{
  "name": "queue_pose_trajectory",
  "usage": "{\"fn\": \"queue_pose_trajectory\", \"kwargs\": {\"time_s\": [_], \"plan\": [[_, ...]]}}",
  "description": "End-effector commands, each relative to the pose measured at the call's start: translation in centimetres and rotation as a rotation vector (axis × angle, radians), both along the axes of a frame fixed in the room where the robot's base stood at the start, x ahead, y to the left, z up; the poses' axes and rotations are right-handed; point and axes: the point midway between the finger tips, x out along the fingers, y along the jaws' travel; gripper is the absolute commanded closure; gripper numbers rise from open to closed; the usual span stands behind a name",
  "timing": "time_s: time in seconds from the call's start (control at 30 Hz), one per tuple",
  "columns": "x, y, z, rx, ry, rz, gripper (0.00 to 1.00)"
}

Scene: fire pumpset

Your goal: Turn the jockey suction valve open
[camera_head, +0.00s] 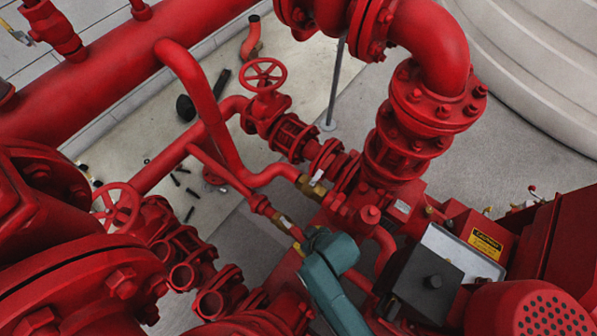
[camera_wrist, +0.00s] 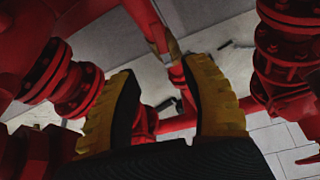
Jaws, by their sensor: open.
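No label tells which valve is the jockey suction valve. In the head view, one small brass valve (camera_head: 285,223) sits on a thin red pipe just up and left of my teal arm. A second brass valve (camera_head: 312,188) with a pale handle sits on a thicker pipe above it. My gripper's yellow fingers show in the wrist view (camera_wrist: 165,70), spread apart with nothing held. A brass fitting (camera_wrist: 173,47) on a narrow red pipe shows beyond the fingertips, between them, with a visible gap.
Red handwheels stand at the upper middle (camera_head: 263,75) and left (camera_head: 117,207). A large flanged elbow (camera_head: 435,50) rises at upper right. A red engine unit (camera_head: 530,310) with a caution label fills the lower right. Loose bolts (camera_head: 180,172) lie on the floor.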

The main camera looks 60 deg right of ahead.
Motion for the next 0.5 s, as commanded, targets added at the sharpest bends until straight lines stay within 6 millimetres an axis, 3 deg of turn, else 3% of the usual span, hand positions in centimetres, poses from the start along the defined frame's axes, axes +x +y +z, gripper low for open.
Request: {"fn": "queue_pose_trajectory", "kwargs": {"time_s": [0.03, 0.3, 0.5], "plan": [[0.5, -0.2, -2.0, 0.0, 0.0, 0.0, 0.53], [2.8, -1.0, -7.9, 0.001, 0.001, -0.001, 0.53], [3.9, -1.3, -10.3, 0.0, 0.0, -0.001, 0.53]]}}
